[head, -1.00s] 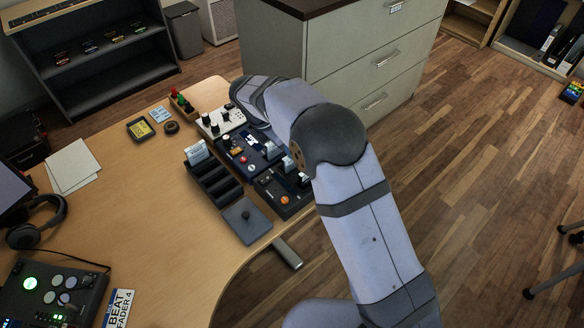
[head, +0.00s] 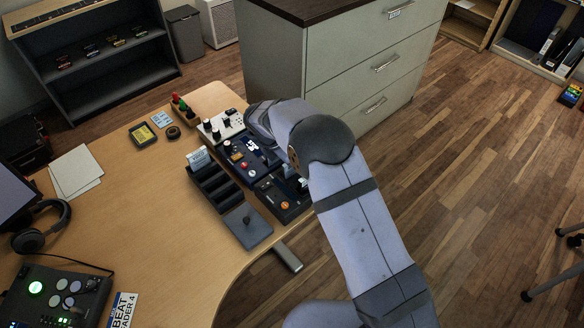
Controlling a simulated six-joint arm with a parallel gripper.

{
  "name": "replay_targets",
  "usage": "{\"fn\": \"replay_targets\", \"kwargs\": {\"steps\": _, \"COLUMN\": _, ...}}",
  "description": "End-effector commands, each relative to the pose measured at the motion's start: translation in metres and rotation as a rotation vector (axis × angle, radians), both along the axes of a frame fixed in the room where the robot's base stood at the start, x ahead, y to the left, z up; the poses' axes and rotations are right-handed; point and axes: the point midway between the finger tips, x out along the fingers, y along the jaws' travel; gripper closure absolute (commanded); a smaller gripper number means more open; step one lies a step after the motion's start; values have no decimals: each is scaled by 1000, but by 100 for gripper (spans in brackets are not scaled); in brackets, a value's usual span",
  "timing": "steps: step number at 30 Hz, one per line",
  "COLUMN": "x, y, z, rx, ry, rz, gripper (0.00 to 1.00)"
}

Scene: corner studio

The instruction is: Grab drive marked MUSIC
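I cannot read the word MUSIC on anything, so I cannot tell which item is the drive. A small item with a pale label (head: 199,158) stands upright at the far end of a dark slotted rack (head: 224,189) on the desk. Other small pale-labelled pieces (head: 251,145) show among the dark control boxes (head: 283,198) right of the rack; their writing is too small to read. My arm reaches in from the lower right, its bend over the boxes' right side. My gripper is hidden, so its opening and any hold do not show.
A pale control box (head: 221,125), a yellow-labelled box (head: 142,134) and a tape roll (head: 173,132) stand toward the desk's back. Headphones (head: 42,238) and a lit mixer (head: 55,296) lie left. A drawer cabinet (head: 345,65) stands close behind my arm. The middle desk (head: 150,215) is clear.

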Motion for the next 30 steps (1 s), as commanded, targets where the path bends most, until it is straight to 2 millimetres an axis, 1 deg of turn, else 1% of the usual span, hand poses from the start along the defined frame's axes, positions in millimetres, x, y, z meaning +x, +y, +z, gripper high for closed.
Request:
{"fn": "replay_targets", "kwargs": {"steps": 4, "x": 2, "y": -2, "z": -8, "rx": 1, "ry": 1, "rz": 0, "gripper": 66}}
{"fn": "replay_targets", "kwargs": {"steps": 11, "x": 2, "y": -2, "z": -10, "rx": 1, "ry": -1, "rz": 0, "gripper": 66}}
{"fn": "replay_targets", "kwargs": {"steps": 14, "x": 2, "y": -3, "z": -9, "rx": 0, "ry": 0, "rz": 0, "gripper": 88}}
{"fn": "replay_targets", "kwargs": {"steps": 15, "x": 2, "y": -2, "z": -9, "rx": 0, "ry": 0, "rz": 0, "gripper": 98}}
{"fn": "replay_targets", "kwargs": {"steps": 16, "x": 2, "y": -2, "z": -9, "rx": 0, "ry": 0, "rz": 0, "gripper": 100}}
{"fn": "replay_targets", "kwargs": {"steps": 26, "x": 3, "y": -2, "z": -8, "rx": 1, "ry": -1, "rz": 0, "gripper": 100}}
{"fn": "replay_targets", "kwargs": {"steps": 30, "x": 3, "y": -2, "z": 1, "rx": 2, "ry": -3, "rz": 0, "gripper": 100}}
